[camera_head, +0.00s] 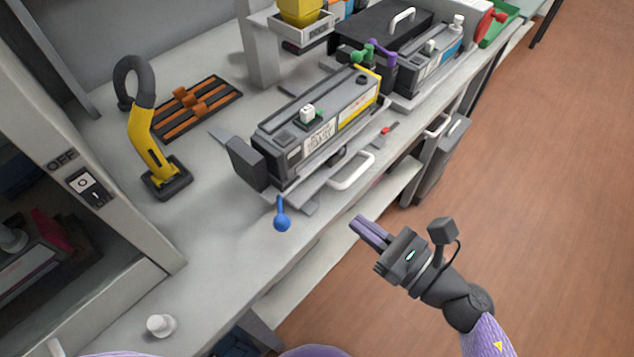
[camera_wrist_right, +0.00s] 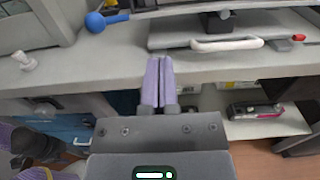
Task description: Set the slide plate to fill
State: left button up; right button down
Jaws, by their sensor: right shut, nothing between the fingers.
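A flat grey plate with a white loop handle (camera_head: 352,171) lies under the toner cartridge (camera_head: 318,125) on the bench; I take it to be the slide plate. Its white handle (camera_wrist_right: 227,44) also shows in the right wrist view. A blue ball-ended lever (camera_head: 281,218) sticks out at the near left end of the plate; its blue ball (camera_wrist_right: 95,22) shows at the upper left in the right wrist view. My right gripper (camera_head: 358,224) is shut and empty, in front of the bench edge and apart from the handle. My left gripper is not in view.
A yellow handheld tool (camera_head: 150,140) stands at left on the bench, near a black and orange rack (camera_head: 198,108). A red knob (camera_head: 386,131) sits right of the handle. A second cartridge (camera_head: 430,65) stands farther back. The floor (camera_head: 560,200) at right is clear.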

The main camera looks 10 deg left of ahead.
jog(key=x, duration=0.9)
jog(key=shift+w+a, duration=0.15)
jog(key=shift+a, duration=0.05)
jog(key=shift+w+a, duration=0.15)
jog(key=shift+a, duration=0.05)
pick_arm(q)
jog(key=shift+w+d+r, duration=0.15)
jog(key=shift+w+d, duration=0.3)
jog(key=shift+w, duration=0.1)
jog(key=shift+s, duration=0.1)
pick_arm(e)
jog(key=b+x, duration=0.2)
jog(key=x, duration=0.5)
jog(key=b+x, duration=0.3)
jog(key=x, duration=0.4)
jog(key=shift+w+a+f, duration=0.1)
jog(key=shift+f, duration=0.15)
jog(key=shift+r, duration=0.2)
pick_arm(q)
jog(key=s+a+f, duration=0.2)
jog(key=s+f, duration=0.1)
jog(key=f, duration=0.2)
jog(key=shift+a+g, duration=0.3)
pick_arm(e)
jog(key=shift+r, duration=0.2)
